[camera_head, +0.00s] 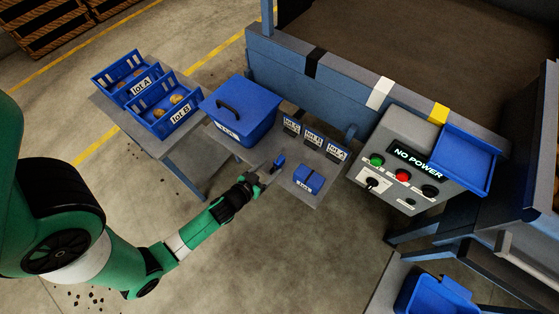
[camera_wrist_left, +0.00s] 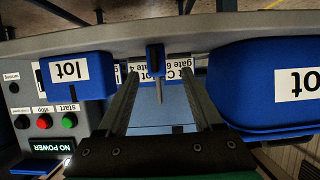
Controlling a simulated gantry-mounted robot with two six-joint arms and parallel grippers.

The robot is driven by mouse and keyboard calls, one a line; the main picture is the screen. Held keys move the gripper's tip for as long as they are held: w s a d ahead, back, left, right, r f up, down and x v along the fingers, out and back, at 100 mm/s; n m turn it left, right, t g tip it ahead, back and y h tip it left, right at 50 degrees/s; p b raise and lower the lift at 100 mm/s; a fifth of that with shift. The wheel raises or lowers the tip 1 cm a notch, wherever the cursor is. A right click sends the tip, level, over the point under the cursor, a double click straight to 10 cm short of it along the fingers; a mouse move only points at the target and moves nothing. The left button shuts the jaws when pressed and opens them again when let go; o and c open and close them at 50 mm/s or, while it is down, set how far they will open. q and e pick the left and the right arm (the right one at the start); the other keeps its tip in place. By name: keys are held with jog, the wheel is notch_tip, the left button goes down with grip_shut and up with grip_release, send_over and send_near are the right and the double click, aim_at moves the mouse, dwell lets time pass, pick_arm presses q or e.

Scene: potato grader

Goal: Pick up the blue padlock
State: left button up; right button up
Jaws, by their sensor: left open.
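The blue padlock (camera_head: 279,161) is a small upright blue piece on the small grey table, beside the larger blue box. In the left wrist view the padlock (camera_wrist_left: 154,58) shows at the upper middle, with a thin grey bar at its side toward me. My left gripper (camera_head: 259,181) is open and empty, just short of the padlock on its lower-left side. In the wrist view its two fingers (camera_wrist_left: 160,80) point toward the padlock, which lines up with the gap between them. I cannot tell whether it is inside the gap. My right gripper is not in view.
The lidded blue box (camera_head: 240,108) stands close behind the padlock. A small blue box (camera_head: 308,179) and several lot signs (camera_head: 313,139) share the table. A control panel (camera_head: 405,170) reading NO POWER is to the right. Blue lot crates (camera_head: 167,119) stand at the left.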

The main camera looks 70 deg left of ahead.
aim_at(274, 167)
pick_arm(q)
jog(key=x, duration=0.2)
jog(key=b+x, duration=0.1)
jog(key=x, duration=0.2)
jog(key=shift+w+f+b, duration=0.35)
jog(key=shift+f, duration=0.05)
jog(key=shift+d, duration=0.1)
jog(key=shift+s, duration=0.1)
jog(key=shift+c, duration=1)
grip_shut()
